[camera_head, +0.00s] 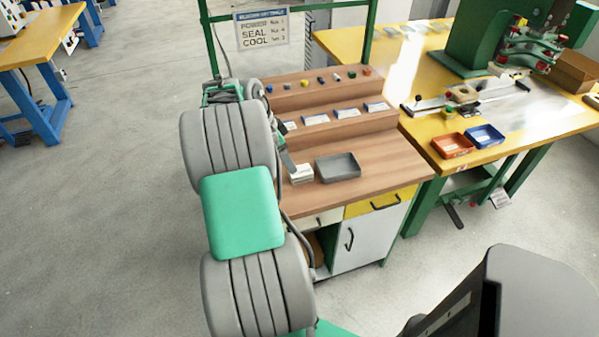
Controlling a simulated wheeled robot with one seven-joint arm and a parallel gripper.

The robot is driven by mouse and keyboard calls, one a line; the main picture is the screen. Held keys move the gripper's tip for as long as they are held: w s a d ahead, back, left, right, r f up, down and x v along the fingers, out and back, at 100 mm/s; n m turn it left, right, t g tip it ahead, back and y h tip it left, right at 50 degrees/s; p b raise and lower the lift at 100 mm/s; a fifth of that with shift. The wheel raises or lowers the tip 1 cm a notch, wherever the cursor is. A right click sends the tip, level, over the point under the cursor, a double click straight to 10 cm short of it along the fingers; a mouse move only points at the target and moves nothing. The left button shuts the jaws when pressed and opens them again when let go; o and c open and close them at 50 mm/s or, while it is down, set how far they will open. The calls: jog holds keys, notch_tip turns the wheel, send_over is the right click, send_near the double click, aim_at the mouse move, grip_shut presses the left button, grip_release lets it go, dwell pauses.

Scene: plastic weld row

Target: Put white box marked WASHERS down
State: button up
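A small white box (301,175) is at the left of the wooden bench's front surface, beside a grey tray. Any WASHERS marking is too small to read. My gripper (290,167) reaches down to the box's upper left side. Only a narrow grey part of the gripper shows; my arm hides much of the rest. I cannot tell whether its fingers are closed on the box, or whether the box rests on the bench or is slightly above it.
The empty grey tray (338,168) is just right of the box. Stepped shelves (320,104) with small coloured parts and labels rise behind. A yellow table (420,80) with a green press (490,35), a red tray (452,146) and a blue tray (484,135) is at right.

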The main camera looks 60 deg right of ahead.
aim_at(300, 170)
jog(key=shift+s+d+f+m, duration=0.4)
jog(key=shift+s+d+m, duration=0.2)
jog(key=shift+s+d, duration=0.2)
jog(key=x, duration=0.7)
jog(key=shift+f, duration=0.2)
grip_shut()
jog(key=shift+r, duration=0.1)
